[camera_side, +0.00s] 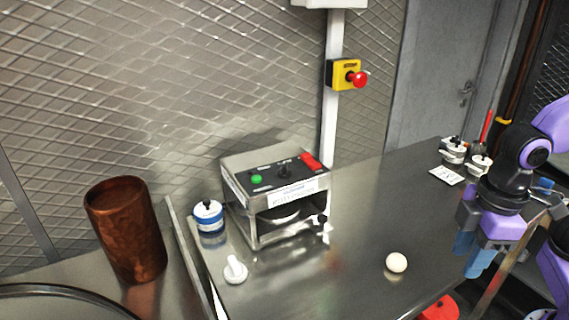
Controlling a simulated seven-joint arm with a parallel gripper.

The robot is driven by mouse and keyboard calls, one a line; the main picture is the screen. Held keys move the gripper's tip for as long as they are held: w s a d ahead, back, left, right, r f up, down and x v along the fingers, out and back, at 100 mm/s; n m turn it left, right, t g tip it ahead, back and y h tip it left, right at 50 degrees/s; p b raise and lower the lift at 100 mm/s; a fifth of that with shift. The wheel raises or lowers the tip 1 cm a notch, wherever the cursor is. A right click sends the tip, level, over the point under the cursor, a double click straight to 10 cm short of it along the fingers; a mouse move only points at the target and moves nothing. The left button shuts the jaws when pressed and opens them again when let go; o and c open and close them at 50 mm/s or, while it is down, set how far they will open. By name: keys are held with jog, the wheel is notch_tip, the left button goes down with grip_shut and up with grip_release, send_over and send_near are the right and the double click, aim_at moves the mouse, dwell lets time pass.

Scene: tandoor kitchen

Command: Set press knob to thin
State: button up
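The press (273,200) is a boxy metal machine on the steel counter. Its dark top panel holds a green button, a black knob (283,172) near the middle and a red switch (310,161). The knob's marks are too small to read, so its setting cannot be told. My gripper (476,262) is at the right, well apart from the press, pointing down near the counter's right edge. Its blue fingers look close together, but the gap between them is not clear from here. Nothing is seen in them.
A white dough ball (396,263) lies on the steel counter (375,205). Small pots (453,151) and a card (445,175) sit at the back right. A copper vessel (127,230) stands left.

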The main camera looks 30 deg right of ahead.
jog(key=w+a+r+m+t, duration=0.1)
jog(key=w+a+r+m, duration=0.25)
jog(key=w, duration=0.35)
jog(key=w+a+r+m+h, duration=0.1)
jog(key=w+a+r+m, duration=0.1)
jog(key=w+a+r, duration=0.3)
jog(key=w+a+r+m+t, duration=0.1)
jog(key=w+a+r+m, duration=0.15)
jog(key=w+a, duration=0.4)
jog(key=m+t+h, duration=0.1)
jog(key=m+h, duration=0.1)
jog(key=m, duration=0.7)
send_near(285, 165)
jog(key=shift+t, duration=0.3)
jog(key=x, duration=0.8)
jog(key=shift+s+f, duration=0.15)
jog(key=shift+f, duration=0.1)
grip_shut()
